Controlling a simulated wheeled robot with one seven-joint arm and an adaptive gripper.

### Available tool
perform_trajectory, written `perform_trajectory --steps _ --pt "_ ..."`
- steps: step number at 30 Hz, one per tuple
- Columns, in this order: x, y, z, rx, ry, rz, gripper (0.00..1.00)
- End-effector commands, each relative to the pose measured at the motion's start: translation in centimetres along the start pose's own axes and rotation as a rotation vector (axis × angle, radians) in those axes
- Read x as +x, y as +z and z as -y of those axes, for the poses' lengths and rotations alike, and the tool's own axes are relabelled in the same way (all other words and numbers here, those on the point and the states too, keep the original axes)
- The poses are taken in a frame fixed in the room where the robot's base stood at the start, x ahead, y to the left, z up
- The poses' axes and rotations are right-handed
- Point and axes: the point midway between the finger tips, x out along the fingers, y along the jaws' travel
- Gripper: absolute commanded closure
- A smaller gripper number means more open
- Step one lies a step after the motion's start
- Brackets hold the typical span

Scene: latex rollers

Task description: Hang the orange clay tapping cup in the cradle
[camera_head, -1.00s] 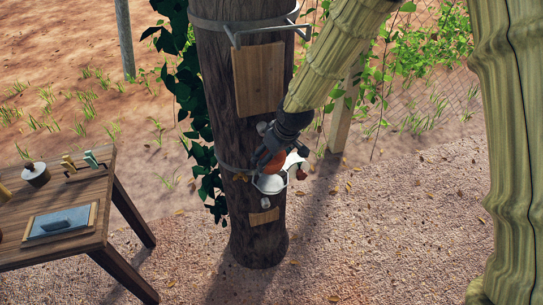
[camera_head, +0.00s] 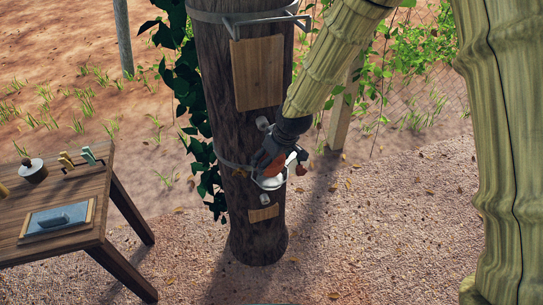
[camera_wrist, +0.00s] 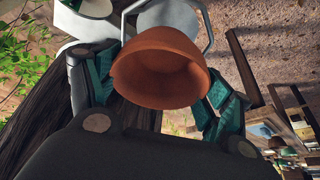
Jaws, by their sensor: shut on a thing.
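The orange clay cup (camera_wrist: 160,68) is between the teal finger pads of my gripper (camera_wrist: 160,88) in the wrist view, its open mouth facing the camera. My gripper is shut on it. In the head view a small part of the orange cup (camera_head: 274,163) shows at my gripper (camera_head: 271,160), beside the trunk. The cradle (camera_head: 270,184), a pale metal hoop strapped low on the trunk, is just below the gripper and partly hidden. In the wrist view grey cradle arms (camera_wrist: 208,28) and a white surface show behind the cup. Whether cup and cradle touch cannot be told.
The dark trunk (camera_head: 258,140) carries a wooden board (camera_head: 258,72), an upper metal bracket (camera_head: 262,22) and a small wooden plate (camera_head: 263,214). A wooden table (camera_head: 95,215) with a framed slab and small tools stands at left. Leaves hang beside the trunk. The ground at right is open.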

Motion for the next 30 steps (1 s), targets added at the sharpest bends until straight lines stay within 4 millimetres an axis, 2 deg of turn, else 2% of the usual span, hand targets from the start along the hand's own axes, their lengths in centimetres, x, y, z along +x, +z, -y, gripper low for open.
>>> perform_trajectory --steps 18,30 --pt "3.4 1.4 0.0 0.000 0.000 0.000 0.46" --pt "3.6 1.5 0.0 0.000 0.000 -0.001 0.46"
